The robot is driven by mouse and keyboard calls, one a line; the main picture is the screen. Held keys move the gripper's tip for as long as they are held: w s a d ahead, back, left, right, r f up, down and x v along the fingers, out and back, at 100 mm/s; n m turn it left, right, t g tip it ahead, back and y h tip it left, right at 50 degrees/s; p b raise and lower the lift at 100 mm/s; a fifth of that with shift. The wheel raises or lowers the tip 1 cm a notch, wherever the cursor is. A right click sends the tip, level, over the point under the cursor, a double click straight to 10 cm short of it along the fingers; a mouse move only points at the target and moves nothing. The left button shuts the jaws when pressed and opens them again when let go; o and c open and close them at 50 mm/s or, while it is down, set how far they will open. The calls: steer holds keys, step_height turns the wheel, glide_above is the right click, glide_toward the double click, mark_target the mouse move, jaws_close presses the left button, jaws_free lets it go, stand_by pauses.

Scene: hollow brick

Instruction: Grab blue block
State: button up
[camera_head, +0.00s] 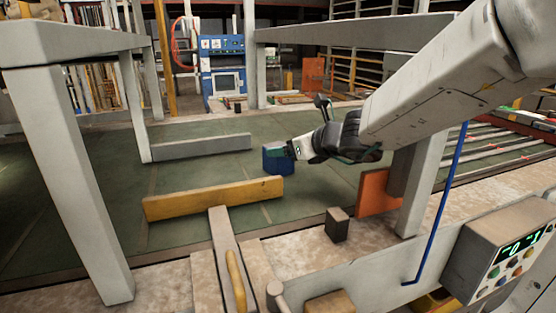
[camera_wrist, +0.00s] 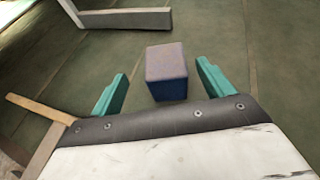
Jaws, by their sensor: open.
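The blue block (camera_head: 277,162) stands on the green surface in the head view, just behind the yellow beam. In the wrist view the block (camera_wrist: 167,73) looks purplish-blue and lies between and slightly beyond my two teal fingertips. My gripper (camera_head: 287,151) reaches in from the right at the block, and its near parts overlap the block in the head view. In the wrist view my gripper (camera_wrist: 160,82) is open, with a gap between each finger and the block. I cannot tell how high the fingertips are above the surface.
A yellow beam (camera_head: 213,198) lies in front of the block. A grey beam (camera_head: 202,146) lies behind at left. A dark small block (camera_head: 337,225) and an orange panel (camera_head: 374,192) stand at the right. Grey frame posts (camera_head: 75,190) rise at left. The green surface (camera_head: 200,170) is otherwise mostly clear.

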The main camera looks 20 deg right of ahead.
steer(key=shift+w+d+f+m, duration=0.25)
steer(key=shift+w+d+m, duration=0.05)
steer(key=shift+m, duration=0.1)
steer(key=shift+w+f, duration=0.15)
steer(key=shift+w, duration=0.15)
steer(key=x, duration=0.7)
steer(key=shift+s+a+f, duration=0.1)
steer(key=shift+s+f, duration=0.05)
steer(key=c, duration=1.1)
steer(key=shift+c, duration=0.8)
